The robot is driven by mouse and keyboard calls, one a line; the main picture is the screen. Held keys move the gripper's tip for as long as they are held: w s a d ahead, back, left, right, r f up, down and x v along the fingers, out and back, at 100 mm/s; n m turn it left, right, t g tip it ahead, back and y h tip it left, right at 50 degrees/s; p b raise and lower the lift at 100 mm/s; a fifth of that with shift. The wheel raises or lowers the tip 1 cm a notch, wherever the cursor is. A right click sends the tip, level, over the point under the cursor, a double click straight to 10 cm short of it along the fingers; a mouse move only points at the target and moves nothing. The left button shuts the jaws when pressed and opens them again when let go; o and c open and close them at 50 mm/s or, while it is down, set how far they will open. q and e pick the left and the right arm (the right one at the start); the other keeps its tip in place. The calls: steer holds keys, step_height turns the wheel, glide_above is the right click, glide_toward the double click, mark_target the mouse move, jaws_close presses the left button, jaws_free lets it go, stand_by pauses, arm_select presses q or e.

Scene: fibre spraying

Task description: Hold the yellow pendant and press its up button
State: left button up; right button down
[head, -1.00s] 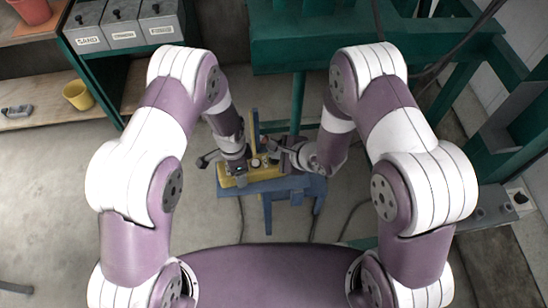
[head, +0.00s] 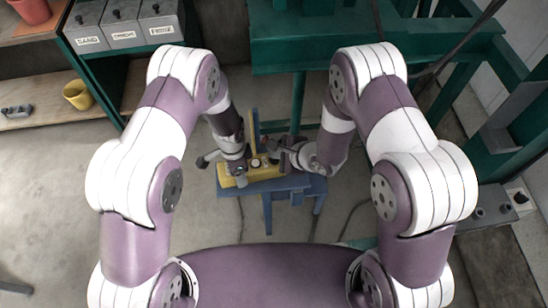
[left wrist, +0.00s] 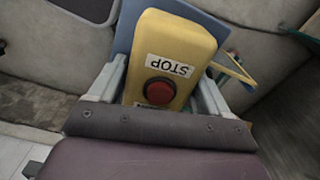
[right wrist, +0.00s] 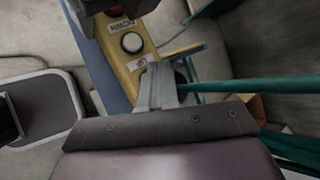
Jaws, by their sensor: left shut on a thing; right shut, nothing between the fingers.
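The yellow pendant (head: 264,173) lies along the blue stool (head: 300,184) in the head view. My left gripper (head: 238,172) is shut on the pendant. In the left wrist view the pendant (left wrist: 180,45) sits between its two fingers, with a STOP label and a red button (left wrist: 159,92). My right gripper (head: 280,152) is shut and empty over the pendant. In the right wrist view its closed fingertips (right wrist: 155,75) are at the UP label (right wrist: 139,63), beside the white button (right wrist: 131,43) under the DOWN label. The up button is hidden behind the fingertips; I cannot tell contact.
A blue and yellow upright (head: 254,128) rises behind the pendant. A green steel frame (head: 300,45) stands at the back. A shelf with labelled grey bins (head: 118,38) and a yellow pot (head: 78,95) are at the left.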

steer(key=shift+f, duration=0.4)
